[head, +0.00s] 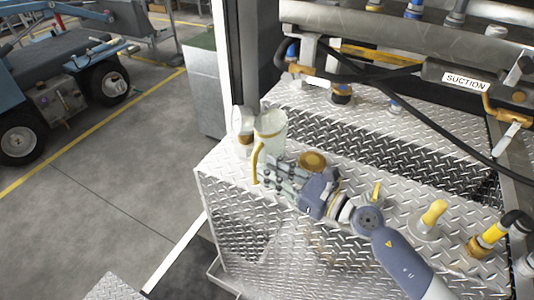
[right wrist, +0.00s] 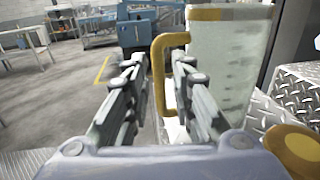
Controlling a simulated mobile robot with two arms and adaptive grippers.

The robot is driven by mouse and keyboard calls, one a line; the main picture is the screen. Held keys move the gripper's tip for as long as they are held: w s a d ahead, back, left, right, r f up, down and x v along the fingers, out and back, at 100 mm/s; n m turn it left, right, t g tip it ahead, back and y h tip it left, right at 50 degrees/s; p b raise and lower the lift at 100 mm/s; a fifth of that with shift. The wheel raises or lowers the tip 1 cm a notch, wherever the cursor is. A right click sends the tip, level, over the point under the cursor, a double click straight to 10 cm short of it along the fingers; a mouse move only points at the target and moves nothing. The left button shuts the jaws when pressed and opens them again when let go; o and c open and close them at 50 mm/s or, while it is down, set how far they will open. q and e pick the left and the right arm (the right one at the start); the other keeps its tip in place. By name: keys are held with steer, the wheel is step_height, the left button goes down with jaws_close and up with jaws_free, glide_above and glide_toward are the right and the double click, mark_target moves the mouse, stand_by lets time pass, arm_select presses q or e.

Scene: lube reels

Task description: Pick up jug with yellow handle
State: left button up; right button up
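The jug (head: 271,124) is pale and translucent with a yellow rim, and stands upright at the left end of the diamond-plate deck (head: 228,166). Its yellow handle (head: 256,160) faces the front left. My right gripper (head: 268,172) is at the jug's handle side, in front of its lower part. In the right wrist view the jug (right wrist: 228,65) is at the right and its handle (right wrist: 158,75) shows between the two fingers of my open gripper (right wrist: 160,68). Contact with the handle cannot be told. The jug's base is hidden by the gripper. My left gripper is not in view.
A round yellow-orange cap (head: 312,159) is close beside my right gripper. A yellow-handled item (head: 433,213) and yellow-black fittings (head: 495,232) stand to the right. Pipes and a black hose (head: 440,122) run behind. Open floor (head: 105,190) lies left of the deck.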

steer(key=x, duration=0.1)
steer(key=p+x, duration=0.1)
steer(key=x, duration=0.3)
steer(key=shift+a+f, duration=0.2)
steer(key=shift+f, duration=0.15)
jaws_close()
